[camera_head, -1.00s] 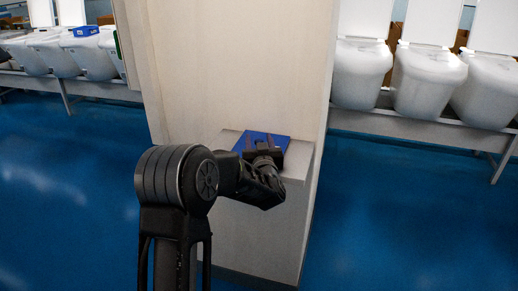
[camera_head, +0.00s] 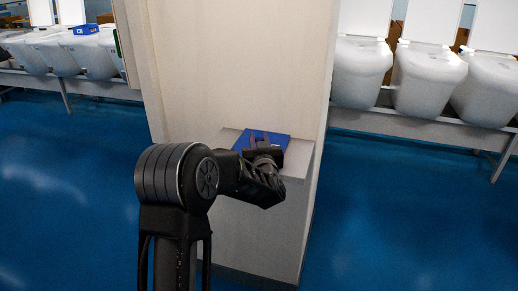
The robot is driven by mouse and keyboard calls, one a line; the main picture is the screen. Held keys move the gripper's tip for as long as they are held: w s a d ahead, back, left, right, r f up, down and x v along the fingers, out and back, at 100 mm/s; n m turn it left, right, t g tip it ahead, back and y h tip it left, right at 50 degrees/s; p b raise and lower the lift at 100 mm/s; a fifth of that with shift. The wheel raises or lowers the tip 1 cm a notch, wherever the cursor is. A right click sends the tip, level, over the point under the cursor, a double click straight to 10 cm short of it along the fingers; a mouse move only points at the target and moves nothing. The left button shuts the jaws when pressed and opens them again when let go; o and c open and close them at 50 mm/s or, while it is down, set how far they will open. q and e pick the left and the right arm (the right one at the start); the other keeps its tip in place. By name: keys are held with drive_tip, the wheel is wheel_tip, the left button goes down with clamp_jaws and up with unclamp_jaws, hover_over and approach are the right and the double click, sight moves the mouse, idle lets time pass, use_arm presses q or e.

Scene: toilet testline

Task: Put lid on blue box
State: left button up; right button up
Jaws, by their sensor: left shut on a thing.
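A flat blue lid (camera_head: 279,138) lies on or just above the small grey ledge at the front of the pale column. My left gripper (camera_head: 260,138) reaches over the lid from the front and is shut on it, with its fingers covering part of it. A blue box (camera_head: 86,30) sits far back at the left, on top of a white toilet unit. Its inside is too small to make out. My right gripper is not in view.
The grey ledge (camera_head: 297,160) juts from the tall column (camera_head: 235,70), which fills the middle. White toilets (camera_head: 428,80) stand on a long rack (camera_head: 420,125) at the right, and more line the left back. The blue floor (camera_head: 60,190) is clear on both sides.

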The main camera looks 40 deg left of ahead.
use_arm(q)
drive_tip(key=shift+s+r, duration=0.1)
drive_tip(key=shift+r, duration=0.05)
clamp_jaws()
drive_tip(key=shift+s+d+r+b, duration=0.1)
drive_tip(key=shift+r+b, duration=0.1)
drive_tip(key=shift+b, duration=0.1)
drive_tip(key=r, duration=0.6)
drive_tip(key=shift+s+d+r+b, duration=0.15)
drive_tip(key=shift+s+b, duration=0.2)
drive_tip(key=s+d+b, duration=0.1)
drive_tip(key=s+d, duration=0.2)
drive_tip(key=s, duration=0.6)
drive_tip(key=s+d+b, duration=0.1)
drive_tip(key=s+d, duration=0.2)
drive_tip(key=s, duration=0.6)
drive_tip(key=shift+d, duration=0.1)
